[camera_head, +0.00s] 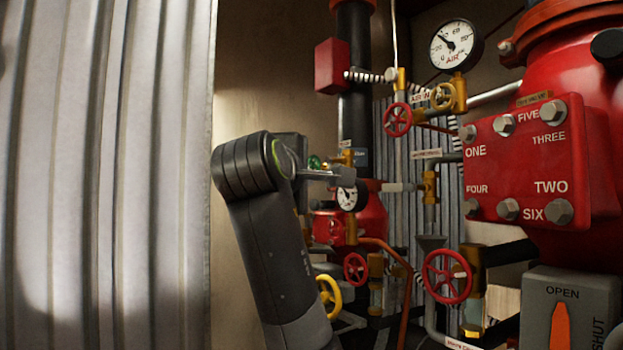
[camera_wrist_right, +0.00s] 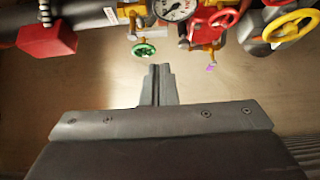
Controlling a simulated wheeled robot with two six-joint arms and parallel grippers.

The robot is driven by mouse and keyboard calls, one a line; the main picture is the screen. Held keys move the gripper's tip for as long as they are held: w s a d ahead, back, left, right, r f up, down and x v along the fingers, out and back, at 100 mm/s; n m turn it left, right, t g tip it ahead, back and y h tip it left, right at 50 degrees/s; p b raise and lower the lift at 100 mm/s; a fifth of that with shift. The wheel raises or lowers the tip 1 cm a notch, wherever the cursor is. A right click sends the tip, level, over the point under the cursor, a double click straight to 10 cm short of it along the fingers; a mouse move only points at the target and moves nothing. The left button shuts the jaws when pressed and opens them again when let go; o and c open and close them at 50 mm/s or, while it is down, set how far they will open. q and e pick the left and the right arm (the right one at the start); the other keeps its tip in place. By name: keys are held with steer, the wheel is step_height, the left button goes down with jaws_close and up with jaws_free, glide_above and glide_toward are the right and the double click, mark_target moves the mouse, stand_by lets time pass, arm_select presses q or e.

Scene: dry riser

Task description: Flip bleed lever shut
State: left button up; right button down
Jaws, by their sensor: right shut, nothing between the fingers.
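No part is legibly marked as the bleed lever, so I cannot tell for certain which one it is. In the head view an orange pointer-shaped handle (camera_head: 560,326) stands upright toward OPEN on a grey box (camera_head: 537,286), with SHUT on its side. A small brass valve (camera_head: 346,157) and a green handwheel (camera_head: 315,162) show just behind my right gripper (camera_head: 350,174). The right wrist view shows that gripper (camera_wrist_right: 160,69) shut and empty, its tips just below and right of the green handwheel (camera_wrist_right: 143,50) in the picture. My left gripper is out of view.
Red handwheels (camera_head: 447,276), a yellow handwheel (camera_head: 328,296), gauges (camera_head: 455,45) and pipes crowd the middle and right. A large red housing (camera_head: 535,160) with a bolted, numbered plate stands right. A corrugated panel (camera_head: 105,170) fills the left. Bare wall lies behind.

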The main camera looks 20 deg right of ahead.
arm_select(q)
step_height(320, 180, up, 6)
steer(key=p, duration=0.5)
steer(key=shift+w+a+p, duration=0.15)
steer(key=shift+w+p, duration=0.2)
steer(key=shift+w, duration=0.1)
arm_select(e)
steer(key=x, duration=0.9)
steer(key=shift+w+d, duration=0.25)
steer(key=shift+w, duration=0.05)
